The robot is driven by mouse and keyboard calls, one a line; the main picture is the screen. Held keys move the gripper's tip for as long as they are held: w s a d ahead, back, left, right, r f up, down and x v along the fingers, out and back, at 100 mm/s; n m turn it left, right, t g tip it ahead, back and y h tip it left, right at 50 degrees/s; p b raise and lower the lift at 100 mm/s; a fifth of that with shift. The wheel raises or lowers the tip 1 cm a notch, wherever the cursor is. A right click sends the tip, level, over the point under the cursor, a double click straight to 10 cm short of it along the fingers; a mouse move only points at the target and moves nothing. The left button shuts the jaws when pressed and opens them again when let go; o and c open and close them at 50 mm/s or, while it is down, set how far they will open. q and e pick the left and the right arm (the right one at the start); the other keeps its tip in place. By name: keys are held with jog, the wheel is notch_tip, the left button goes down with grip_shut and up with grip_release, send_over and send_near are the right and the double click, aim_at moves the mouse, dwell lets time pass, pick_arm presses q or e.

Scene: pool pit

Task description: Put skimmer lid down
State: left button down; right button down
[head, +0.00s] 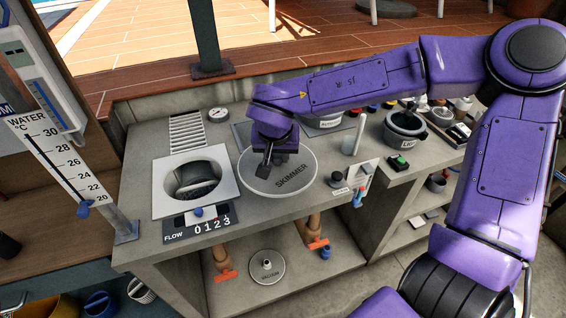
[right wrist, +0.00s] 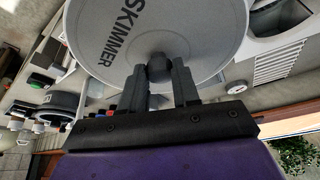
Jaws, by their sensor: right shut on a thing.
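The skimmer lid (head: 278,180) is a round light-grey disc lettered SKIMMER. In the head view it is at the counter's middle, right of the square white skimmer opening (head: 196,181). My right gripper (head: 266,170) comes down over the lid's left part. In the right wrist view the lid (right wrist: 120,45) fills the top, and the right gripper's fingers (right wrist: 160,75) are shut on its dark central knob. I cannot tell whether the lid touches the counter or is just above it. My left gripper is not in view.
A FLOW slider plate (head: 202,224) lies in front of the opening. A round gauge (head: 218,114) and a white grille (head: 186,131) are behind it. A grey pot (head: 405,128) and a green button (head: 399,161) stand to the right. A smaller vacuum plate (head: 266,268) lies on the lower shelf.

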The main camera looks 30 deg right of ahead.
aim_at(283, 165)
jog(key=w+d+f, duration=0.1)
jog(key=f, duration=0.1)
jog(key=w+d+f, duration=0.1)
jog(key=w+f, duration=0.1)
jog(key=w+d+f, duration=0.1)
jog(key=d+f, duration=0.1)
jog(key=shift+w+f, duration=0.1)
jog(key=shift+w, duration=0.05)
jog(key=f, duration=0.2)
jog(key=shift+d+f, duration=0.2)
jog(key=shift+f, duration=0.5)
jog(key=shift+w+f, duration=0.15)
jog(key=c, duration=0.8)
grip_release()
jog(key=shift+f, duration=0.1)
jog(key=v, duration=1.2)
jog(key=shift+r, duration=0.25)
